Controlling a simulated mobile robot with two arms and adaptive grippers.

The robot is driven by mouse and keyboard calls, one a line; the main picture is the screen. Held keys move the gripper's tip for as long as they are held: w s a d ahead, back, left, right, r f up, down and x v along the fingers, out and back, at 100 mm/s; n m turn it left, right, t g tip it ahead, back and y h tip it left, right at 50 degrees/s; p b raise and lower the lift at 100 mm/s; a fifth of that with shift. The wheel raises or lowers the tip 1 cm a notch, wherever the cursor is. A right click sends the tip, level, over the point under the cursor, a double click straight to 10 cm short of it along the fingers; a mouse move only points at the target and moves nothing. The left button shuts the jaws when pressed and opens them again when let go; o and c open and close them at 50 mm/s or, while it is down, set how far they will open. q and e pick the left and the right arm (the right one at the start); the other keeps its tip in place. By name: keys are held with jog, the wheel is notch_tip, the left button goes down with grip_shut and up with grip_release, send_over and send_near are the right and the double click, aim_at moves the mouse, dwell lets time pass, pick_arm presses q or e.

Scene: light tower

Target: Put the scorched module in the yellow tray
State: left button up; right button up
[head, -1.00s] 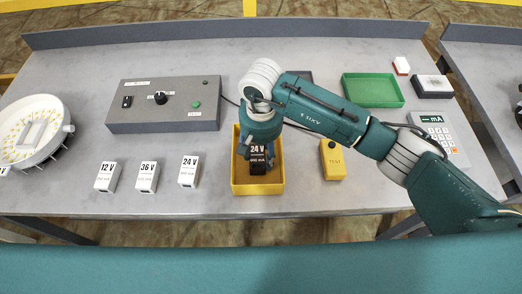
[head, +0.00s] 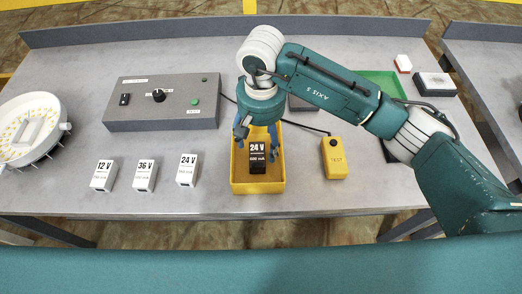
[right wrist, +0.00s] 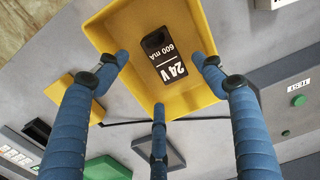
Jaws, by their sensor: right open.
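The scorched module (head: 258,158), dark with a white "24 V 600 mA" marking, lies inside the yellow tray (head: 257,188). It also shows in the right wrist view (right wrist: 166,57), resting on the tray (right wrist: 104,32) floor, apart from my fingers. My right gripper (head: 257,138) is open and empty above the tray's far part. Its blue fingers are spread wide in the right wrist view (right wrist: 160,75). My left gripper is not in view.
White 12 V (head: 103,175), 36 V (head: 145,176) and 24 V (head: 187,170) modules stand left of the tray. A grey control box (head: 163,103) and a round white lamp (head: 30,130) are at left. A green tray (head: 388,82) is partly hidden by my arm.

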aim_at(261, 153)
notch_tip(261, 153, up, 7)
jog(key=b, duration=0.1)
jog(key=shift+b, duration=0.4)
jog(key=shift+s+f, duration=0.1)
jog(key=shift+f, duration=0.05)
